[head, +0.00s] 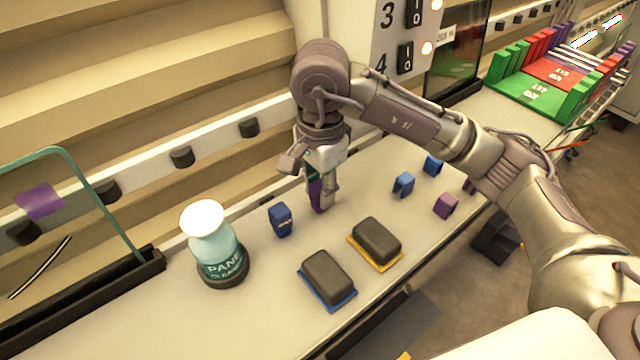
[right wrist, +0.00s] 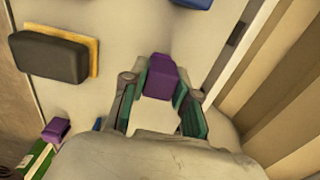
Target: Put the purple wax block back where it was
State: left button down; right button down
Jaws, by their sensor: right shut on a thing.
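My right gripper (head: 322,198) points down over the bench, left of the second purple block. It is shut on a purple wax block (head: 316,194), partly hidden by the fingers. In the right wrist view the purple wax block (right wrist: 160,74) sits between the green-padded fingertips (right wrist: 160,88). I cannot tell whether its lower end touches the bench. A second purple block (head: 446,205) lies on the bench to the right; a purple block also shows at lower left in the right wrist view (right wrist: 56,129). My left gripper is not in view.
Blue blocks (head: 281,220) (head: 403,184) (head: 432,165) stand nearby. Two dark erasers (head: 327,277) (head: 377,240) sit near the front edge. A bottle (head: 212,245) stands left, before a glass panel (head: 75,215) with a purple patch. A colored-block rack (head: 540,88) is at far right.

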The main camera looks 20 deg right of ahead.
aim_at(320, 185)
jog(key=shift+f, duration=0.2)
jog(key=c, duration=0.9)
grip_release()
jog(key=shift+r, duration=0.2)
jog(key=shift+r, duration=0.2)
notch_tip(320, 185, up, 10)
jog(key=shift+r+b, duration=0.1)
jog(key=shift+b, duration=1.15)
jog(key=shift+r, duration=0.75)
